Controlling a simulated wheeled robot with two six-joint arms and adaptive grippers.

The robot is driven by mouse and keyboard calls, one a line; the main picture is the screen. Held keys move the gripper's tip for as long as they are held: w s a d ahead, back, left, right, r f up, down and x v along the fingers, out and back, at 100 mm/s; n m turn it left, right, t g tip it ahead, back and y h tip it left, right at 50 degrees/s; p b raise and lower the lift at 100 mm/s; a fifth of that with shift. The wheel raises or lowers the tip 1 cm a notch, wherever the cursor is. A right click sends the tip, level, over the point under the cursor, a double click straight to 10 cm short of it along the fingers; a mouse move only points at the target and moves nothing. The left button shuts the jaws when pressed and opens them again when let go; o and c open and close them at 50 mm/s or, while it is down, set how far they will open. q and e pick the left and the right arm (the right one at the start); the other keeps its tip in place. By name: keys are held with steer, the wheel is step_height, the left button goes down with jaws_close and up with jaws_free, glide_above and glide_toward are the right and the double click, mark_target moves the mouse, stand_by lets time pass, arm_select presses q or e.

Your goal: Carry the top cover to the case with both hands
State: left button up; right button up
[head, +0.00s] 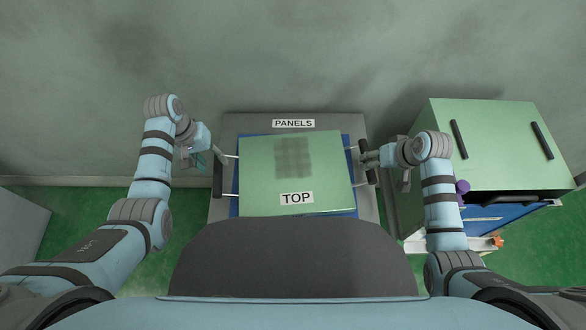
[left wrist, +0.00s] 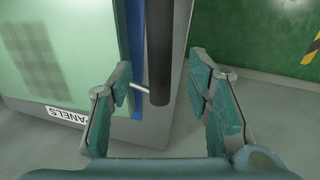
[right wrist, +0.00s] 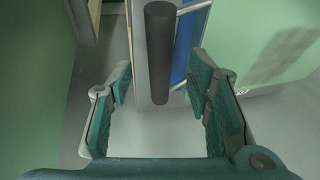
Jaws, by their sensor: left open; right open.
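The top cover (head: 325,165) is a light green panel with a TOP label and a dark perforated patch. It lies flat on a blue panel (head: 235,205) on the grey PANELS stand (head: 245,125). A dark bar handle on white rods sticks out at each side. My left gripper (head: 206,157) is open at the left handle (head: 217,178). In the left wrist view this handle (left wrist: 160,50) stands between the spread fingers, touching neither clearly. My right gripper (head: 376,157) is open at the right handle, which shows between its fingers in the right wrist view (right wrist: 159,50).
A green case (head: 490,135) with two dark handles on top stands close to my right arm. Its front shows blue parts, and a purple knob (head: 462,187) and an orange piece (head: 497,242) are near it. A grey block (head: 20,225) stands far left. Green floor lies between.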

mark_target(216, 166)
arm_select(q)
steer(key=shift+d+f, duration=0.25)
steer(key=shift+f, duration=0.9)
steer(key=shift+d+f, duration=0.2)
steer(key=shift+f, duration=0.95)
arm_select(e)
steer(key=shift+x, duration=2.35)
arm_select(q)
steer(key=shift+c, duration=0.4)
arm_select(e)
steer(key=shift+c, duration=0.4)
arm_select(q)
jaws_close()
arm_select(e)
jaws_close()
arm_select(q)
steer(key=shift+r, duration=0.1)
arm_select(e)
steer(key=shift+r, duration=0.1)
